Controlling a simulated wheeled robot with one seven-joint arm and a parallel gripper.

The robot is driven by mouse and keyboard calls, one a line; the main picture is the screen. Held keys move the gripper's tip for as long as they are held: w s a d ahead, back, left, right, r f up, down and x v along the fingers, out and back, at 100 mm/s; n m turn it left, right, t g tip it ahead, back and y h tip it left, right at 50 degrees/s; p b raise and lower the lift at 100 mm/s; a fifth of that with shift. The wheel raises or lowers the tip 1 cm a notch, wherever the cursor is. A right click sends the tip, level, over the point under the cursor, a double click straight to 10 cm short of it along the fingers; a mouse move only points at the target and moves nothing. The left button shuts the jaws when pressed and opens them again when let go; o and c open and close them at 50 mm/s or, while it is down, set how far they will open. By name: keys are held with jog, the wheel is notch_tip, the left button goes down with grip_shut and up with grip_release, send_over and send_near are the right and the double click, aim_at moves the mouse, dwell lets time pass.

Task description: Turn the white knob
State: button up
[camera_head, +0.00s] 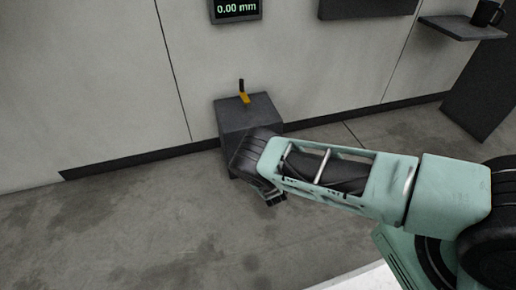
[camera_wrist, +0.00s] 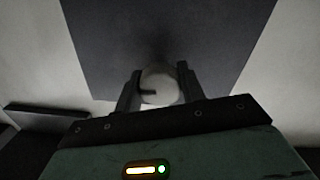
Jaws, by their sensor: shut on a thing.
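The white knob (camera_wrist: 160,86) shows in the wrist view as a round, pale disc with a dark mark on its left half. It sits at the lower edge of a dark grey panel (camera_wrist: 165,40). My gripper (camera_wrist: 158,88) has one finger on each side of the knob and is shut on it. In the head view my gripper (camera_head: 272,198) is at the front of a grey box (camera_head: 250,112) against the wall. The knob is hidden there behind my arm.
A yellow lever with a dark handle (camera_head: 243,97) stands on top of the box. A display (camera_head: 236,9) above reads 0.00 mm. A shelf with a dark mug (camera_head: 487,14) is at the upper right. The floor at left is clear.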

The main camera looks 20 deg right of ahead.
jog(key=m+p, duration=0.2)
jog(key=m, duration=0.3)
jog(key=shift+r+m, duration=0.15)
jog(key=shift+m, duration=0.15)
jog(key=m+p, duration=0.1)
jog(key=m, duration=0.4)
jog(key=m+p, duration=0.1)
jog(key=m, duration=0.4)
jog(key=shift+m+y, duration=0.3)
jog(key=m, duration=0.4)
jog(key=shift+m, duration=0.3)
jog(key=o, duration=1)
jog(key=shift+c, duration=0.2)
jog(key=shift+s+b, duration=0.1)
jog(key=shift+b, duration=0.2)
